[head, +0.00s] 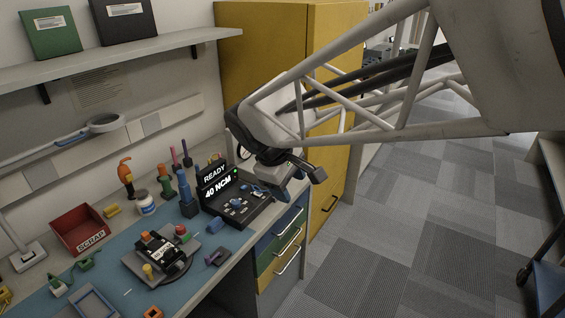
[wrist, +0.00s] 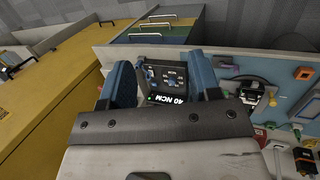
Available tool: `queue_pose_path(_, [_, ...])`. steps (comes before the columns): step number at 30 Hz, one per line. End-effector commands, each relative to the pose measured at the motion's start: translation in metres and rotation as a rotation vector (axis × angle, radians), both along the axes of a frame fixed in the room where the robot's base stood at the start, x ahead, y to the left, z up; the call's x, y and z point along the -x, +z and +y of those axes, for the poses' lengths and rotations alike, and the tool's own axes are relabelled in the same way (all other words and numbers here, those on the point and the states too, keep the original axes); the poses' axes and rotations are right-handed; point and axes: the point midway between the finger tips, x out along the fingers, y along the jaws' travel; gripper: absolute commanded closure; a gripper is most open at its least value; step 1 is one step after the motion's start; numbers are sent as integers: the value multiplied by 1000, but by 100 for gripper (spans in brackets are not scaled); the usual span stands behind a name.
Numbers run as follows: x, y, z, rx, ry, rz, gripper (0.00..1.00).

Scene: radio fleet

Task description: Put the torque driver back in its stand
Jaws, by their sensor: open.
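My gripper (wrist: 160,66) is open, with its two blue-padded fingers apart and nothing visible between them. In the head view it hangs above the right end of the bench, by the dark console with the "READY 40 NCM" display (head: 217,182). The console also shows beyond the fingers in the wrist view (wrist: 165,72). A blue upright tool (head: 184,187), which may be the torque driver, stands in a small dark holder (head: 189,208) left of the console. I cannot tell for sure which tool is the driver or which holder is its stand.
A red scrap bin (head: 80,228), an orange-handled tool (head: 126,175) and a white jar (head: 146,203) stand along the back. A grey fixture (head: 185,257) sits on the blue mat (head: 122,290). A yellow cabinet (head: 270,50) rises behind the arm. Open floor lies right.

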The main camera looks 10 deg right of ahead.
Motion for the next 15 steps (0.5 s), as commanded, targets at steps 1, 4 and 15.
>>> queue_pose_path(1, [19, 3, -12, -43, -68, -21, 43])
queue_pose_path(4, [52, 5, -27, -129, -207, -59, 43])
queue_pose_path(15, [152, -4, -54, -402, -641, -183, 43])
